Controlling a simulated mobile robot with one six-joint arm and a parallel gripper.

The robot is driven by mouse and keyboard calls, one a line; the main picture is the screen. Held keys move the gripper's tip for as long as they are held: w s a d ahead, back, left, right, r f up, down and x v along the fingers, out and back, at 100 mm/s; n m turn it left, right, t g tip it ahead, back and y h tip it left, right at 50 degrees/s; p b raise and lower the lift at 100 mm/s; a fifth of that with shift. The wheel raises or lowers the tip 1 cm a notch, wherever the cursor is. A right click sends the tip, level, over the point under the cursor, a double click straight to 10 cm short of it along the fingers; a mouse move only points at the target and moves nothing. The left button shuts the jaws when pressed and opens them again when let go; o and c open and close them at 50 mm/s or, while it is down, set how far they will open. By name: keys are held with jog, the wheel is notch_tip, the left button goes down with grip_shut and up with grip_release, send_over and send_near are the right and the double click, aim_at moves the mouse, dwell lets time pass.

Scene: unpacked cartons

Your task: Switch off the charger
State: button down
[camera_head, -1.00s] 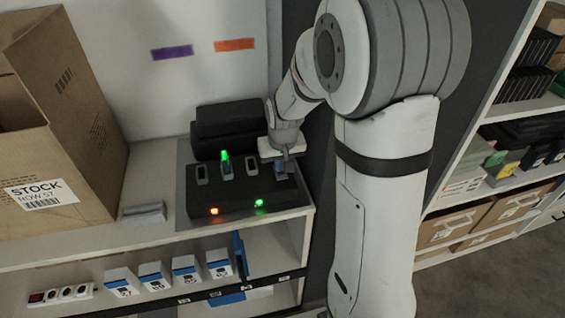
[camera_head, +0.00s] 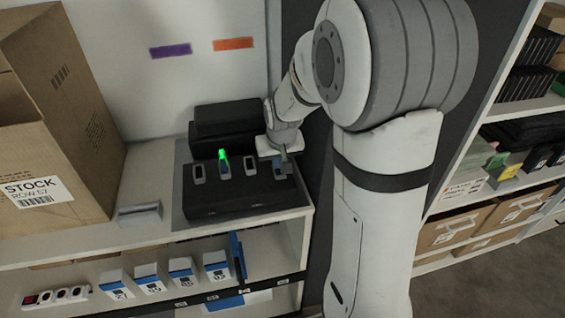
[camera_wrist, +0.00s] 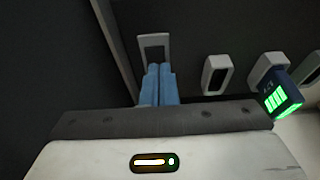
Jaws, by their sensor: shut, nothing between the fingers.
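The charger (camera_head: 240,199) is a black box with a row of grey-rimmed bays on the shelf top. No light shows on its front face. A battery with a lit green top (camera_head: 223,162) stands in one bay; it also shows in the wrist view (camera_wrist: 280,98). My gripper (camera_head: 284,164) is over the charger's right end, its light-blue fingers (camera_wrist: 158,82) together and empty. In the wrist view the fingertips are at the lower edge of a grey-rimmed bay (camera_wrist: 154,46). Whether they touch it I cannot tell.
A black box (camera_head: 226,127) stands behind the charger. A large open carton (camera_head: 60,130) and a small grey holder (camera_head: 139,214) are to the left. Boxed batteries (camera_head: 149,277) line the shelf below. A stocked rack (camera_head: 480,185) stands at the right.

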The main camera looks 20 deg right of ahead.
aim_at(278, 171)
dwell(0.3)
jog(key=shift+w+r, duration=0.1)
jog(key=shift+r, duration=0.1)
jog(key=p+v, duration=0.1)
jog(key=v, duration=0.1)
jog(key=p+v, duration=0.2)
jog(key=shift+w+r, duration=0.1)
jog(key=shift+w, duration=0.3)
jog(key=s+b+v, duration=0.1)
jog(key=v, duration=0.8)
jog(key=shift+s+b, duration=0.3)
jog(key=shift+s, duration=0.2)
jog(key=s+a+f, duration=0.1)
jog(key=s+f, duration=0.1)
jog(key=s, duration=1.5)
jog(key=shift+s+a+n+g, duration=0.25)
jog(key=shift+n+g, duration=0.05)
